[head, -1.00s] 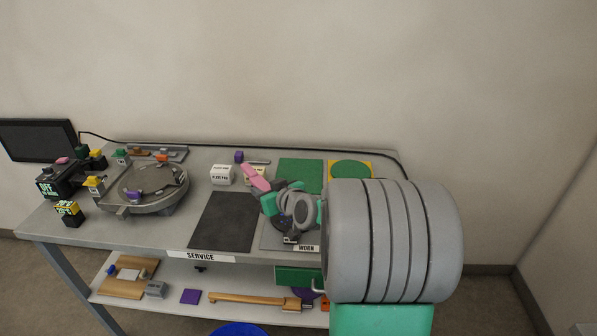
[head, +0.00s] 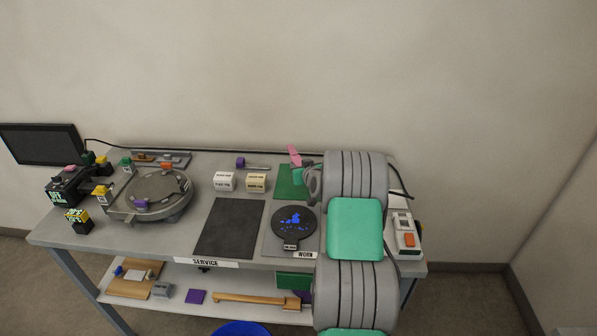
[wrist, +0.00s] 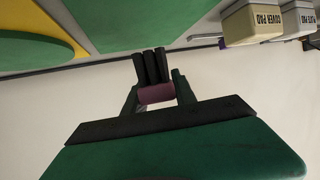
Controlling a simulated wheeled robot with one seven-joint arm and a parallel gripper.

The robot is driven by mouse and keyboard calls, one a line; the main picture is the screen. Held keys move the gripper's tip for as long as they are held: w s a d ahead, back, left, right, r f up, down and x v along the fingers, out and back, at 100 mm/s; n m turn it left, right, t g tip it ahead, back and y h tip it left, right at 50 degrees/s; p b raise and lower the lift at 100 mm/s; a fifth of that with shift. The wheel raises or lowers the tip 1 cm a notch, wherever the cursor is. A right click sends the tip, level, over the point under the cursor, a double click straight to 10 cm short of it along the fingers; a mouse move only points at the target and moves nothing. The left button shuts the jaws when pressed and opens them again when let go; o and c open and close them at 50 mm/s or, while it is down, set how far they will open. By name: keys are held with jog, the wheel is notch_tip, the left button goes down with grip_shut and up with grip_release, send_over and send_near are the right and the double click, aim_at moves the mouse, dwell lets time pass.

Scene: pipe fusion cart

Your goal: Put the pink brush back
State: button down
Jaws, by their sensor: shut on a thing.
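The pink brush (head: 294,154) is held up near the back of the bench, above the green mat (head: 288,183), in the head view. My gripper (wrist: 157,94) is shut on the brush. In the wrist view the brush shows as a dull pink block (wrist: 156,95) between the fingers, with black parts (wrist: 151,66) beyond it. In the head view my arm hides most of the gripper (head: 301,172). The green mat also shows in the wrist view (wrist: 35,52).
A dark round plate with blue marks (head: 293,224) lies on the WORK area. A bare dark mat (head: 228,228) is to its left. White (head: 223,182) and cream (head: 256,183) labelled boxes stand behind. A grey and orange device (head: 405,236) is at right.

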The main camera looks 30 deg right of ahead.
jog(key=shift+w+d+f, duration=0.15)
jog(key=shift+w+f, duration=0.5)
jog(key=shift+f, duration=0.1)
notch_tip(320, 180, down, 2)
jog(key=shift+f+p, duration=0.25)
jog(key=shift+p, duration=0.8)
jog(key=shift+f, duration=0.35)
jog(key=shift+f, duration=0.1)
jog(key=shift+f+b, duration=0.15)
jog(key=shift+b, duration=0.2)
jog(key=c, duration=1)
grip_release()
jog(key=shift+r, duration=0.2)
